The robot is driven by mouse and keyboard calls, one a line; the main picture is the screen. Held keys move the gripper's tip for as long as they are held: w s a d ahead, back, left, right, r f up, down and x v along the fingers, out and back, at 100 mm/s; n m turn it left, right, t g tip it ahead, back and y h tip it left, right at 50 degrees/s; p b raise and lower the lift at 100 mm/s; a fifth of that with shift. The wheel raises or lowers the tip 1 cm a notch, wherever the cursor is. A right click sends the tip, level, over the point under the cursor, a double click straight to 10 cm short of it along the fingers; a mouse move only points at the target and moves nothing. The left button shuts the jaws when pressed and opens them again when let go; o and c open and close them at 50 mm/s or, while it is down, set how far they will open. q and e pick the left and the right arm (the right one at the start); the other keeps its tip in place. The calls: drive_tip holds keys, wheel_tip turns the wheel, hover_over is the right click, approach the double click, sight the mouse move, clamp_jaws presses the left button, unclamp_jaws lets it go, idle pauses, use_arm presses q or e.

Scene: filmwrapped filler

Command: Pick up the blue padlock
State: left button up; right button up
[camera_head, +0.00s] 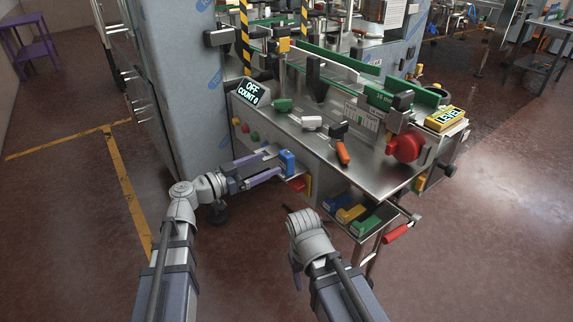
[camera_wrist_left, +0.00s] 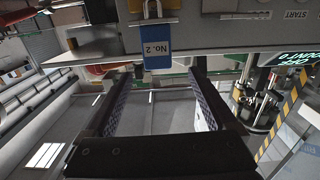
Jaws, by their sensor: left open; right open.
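The blue padlock (camera_wrist_left: 157,45) hangs in the left wrist view with its body down and its metal shackle up at the machine's edge. Its blue face carries the label "No. 2". In the head view it shows as a small blue block (camera_head: 287,162) on the machine's front. My left gripper (camera_head: 272,163) is open and points at it from the left. In the left wrist view the two fingers (camera_wrist_left: 164,75) stand apart, with the padlock just beyond the tips and in line with the gap.
The machine's steel top (camera_head: 375,177) bears an orange-handled tool (camera_head: 342,151) and a red round part (camera_head: 408,146). Blue, yellow and green bins (camera_head: 352,214) stand on a low shelf below. A red handle (camera_head: 397,233) juts out at right. The floor in front is clear.

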sight(282, 159)
use_arm(q)
drive_tip(key=shift+x, duration=1.3)
drive_tip(key=shift+b+x, duration=0.4)
drive_tip(key=shift+x, duration=2.25)
drive_tip(key=shift+s, duration=0.2)
drive_tip(key=shift+c, duration=0.3)
clamp_jaws()
